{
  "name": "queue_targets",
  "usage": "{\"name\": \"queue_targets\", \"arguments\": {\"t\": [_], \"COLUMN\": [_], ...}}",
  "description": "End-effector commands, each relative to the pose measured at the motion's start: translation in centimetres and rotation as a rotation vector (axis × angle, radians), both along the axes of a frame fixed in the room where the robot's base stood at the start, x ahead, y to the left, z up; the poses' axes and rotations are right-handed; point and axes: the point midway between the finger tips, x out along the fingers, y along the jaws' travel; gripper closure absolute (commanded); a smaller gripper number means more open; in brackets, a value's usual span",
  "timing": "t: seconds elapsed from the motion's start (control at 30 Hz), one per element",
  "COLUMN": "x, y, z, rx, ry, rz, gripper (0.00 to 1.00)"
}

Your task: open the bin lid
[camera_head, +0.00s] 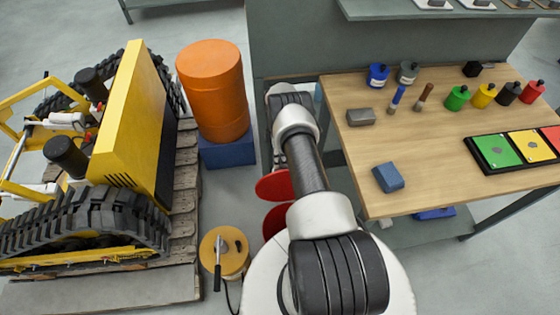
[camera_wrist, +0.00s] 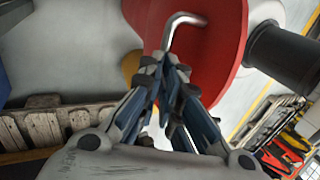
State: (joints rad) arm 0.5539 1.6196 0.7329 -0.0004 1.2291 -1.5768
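A red round lid (camera_wrist: 225,60) with a bent metal handle (camera_wrist: 188,18) fills the upper middle of the wrist view. My gripper (camera_wrist: 166,72) is at the handle, with its fingertips close together around the lower part of the rod. The fingertips hide the end of the handle. In the head view, a red disc (camera_head: 273,186) shows left of my arm, with another red round part (camera_head: 276,219) just below it. A gap lies between them. My arm hides their right sides, the gripper and most of the bin.
An orange drum (camera_head: 212,90) on a blue base stands behind the red parts. A yellow tracked carrier (camera_head: 135,120) is at the left. A yellow round stool-like object (camera_head: 226,252) stands in front. A wooden workbench (camera_head: 440,135) with bottles and tools is at the right.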

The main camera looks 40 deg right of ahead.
Motion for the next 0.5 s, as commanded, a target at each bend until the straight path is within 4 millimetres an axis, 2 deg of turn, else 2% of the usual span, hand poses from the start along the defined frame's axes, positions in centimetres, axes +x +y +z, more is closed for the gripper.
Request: {"name": "queue_targets", "arguments": {"t": [0.03,0.23,0.5], "x": [-1.71,-1.75,-1.64], "y": [0.94,0.97,0.93], "z": [-1.87,-1.88,-1.68], "rx": [0.019,0.020,0.019], "ry": [0.033,0.034,0.033], "rz": [0.001,0.001,0.001], "gripper": [0.83,0.70,0.70]}}
